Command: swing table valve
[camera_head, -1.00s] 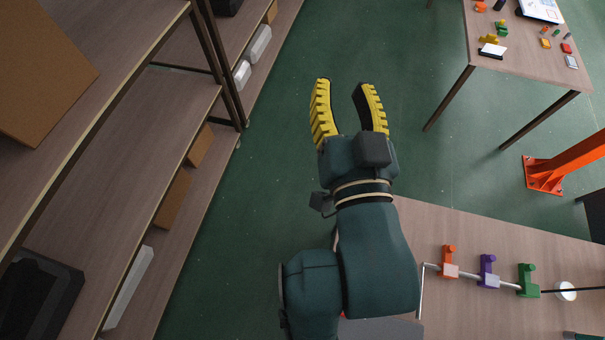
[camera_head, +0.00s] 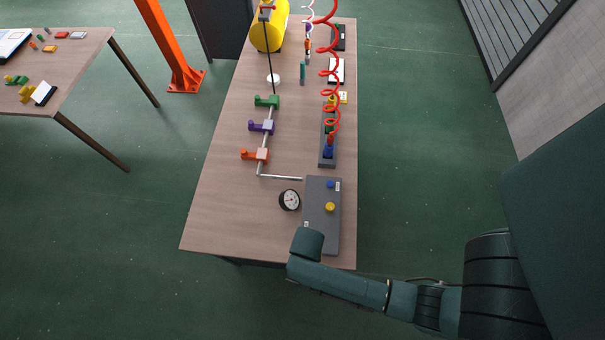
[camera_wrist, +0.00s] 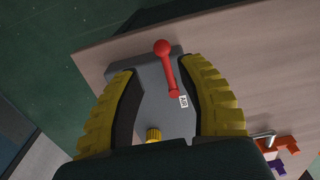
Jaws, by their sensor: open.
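In the wrist view, a red lever (camera_wrist: 169,68) with a ball knob stands on a grey box (camera_wrist: 153,95). My gripper (camera_wrist: 160,70) is open and empty, its yellow fingers to either side of the lever in the picture. I cannot tell how far the fingertips are from it. In the head view, my arm covers the near end of the grey box (camera_head: 322,222), and the red lever and my fingers are hidden. Orange (camera_head: 256,154), purple (camera_head: 262,126) and green (camera_head: 268,101) valve handles sit along a thin pipe on the table (camera_head: 225,190).
A yellow knob (camera_head: 330,207) and a blue knob (camera_head: 330,184) are on the grey box. A round gauge (camera_head: 289,200) stands beside it. A red coiled hose (camera_head: 330,90) and a yellow tank (camera_head: 268,30) are farther back. The table's left front is clear.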

